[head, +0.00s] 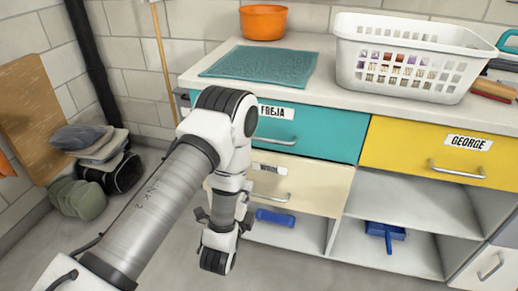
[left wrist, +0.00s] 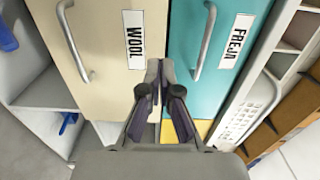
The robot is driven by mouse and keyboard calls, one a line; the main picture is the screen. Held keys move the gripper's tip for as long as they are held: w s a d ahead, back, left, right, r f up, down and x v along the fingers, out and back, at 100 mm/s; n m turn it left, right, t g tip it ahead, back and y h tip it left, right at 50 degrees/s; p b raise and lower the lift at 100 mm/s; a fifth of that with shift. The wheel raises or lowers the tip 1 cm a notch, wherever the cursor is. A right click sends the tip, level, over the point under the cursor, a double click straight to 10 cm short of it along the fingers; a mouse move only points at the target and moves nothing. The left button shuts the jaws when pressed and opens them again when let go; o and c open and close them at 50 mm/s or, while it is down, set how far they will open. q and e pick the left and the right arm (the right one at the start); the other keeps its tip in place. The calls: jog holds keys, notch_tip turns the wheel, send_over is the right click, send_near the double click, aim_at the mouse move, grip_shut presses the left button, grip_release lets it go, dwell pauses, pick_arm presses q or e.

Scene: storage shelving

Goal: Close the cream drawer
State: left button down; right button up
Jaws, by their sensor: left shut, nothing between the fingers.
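The cream drawer (head: 315,184) has a label reading WOOL and a metal bar handle. It sits directly below the teal drawer (head: 335,132) labelled FREJA. Its front looks close to the cabinet face; I cannot tell whether a small gap is left. The cream drawer front also fills the left of the left wrist view (left wrist: 105,65). My left gripper (left wrist: 160,70) is shut and empty, with its fingertips beside the WOOL label near the seam between the two drawers. I cannot tell whether it touches. In the head view my left arm hides part of the cream front. My right gripper is not in view.
A yellow drawer (head: 400,151) labelled GEORGE is at the right. Open shelves below hold a blue dustpan (head: 385,232) and a blue item (head: 275,217). A white basket (head: 400,85), teal mat (head: 262,65) and orange bowl (head: 263,22) stand on the countertop. Bags lie at the left.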

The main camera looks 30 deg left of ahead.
aim_at(261, 155)
pick_arm(q)
jog(key=x, duration=1.1)
jog(key=shift+w+f+p, duration=0.1)
jog(key=shift+w+p, duration=0.3)
jog(key=shift+a, duration=0.1)
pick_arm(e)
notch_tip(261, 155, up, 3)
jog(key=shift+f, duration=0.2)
pick_arm(q)
jog(key=shift+w, duration=0.1)
jog(key=shift+x, duration=0.95)
jog(key=shift+w+r, duration=0.2)
jog(key=shift+r, duration=0.05)
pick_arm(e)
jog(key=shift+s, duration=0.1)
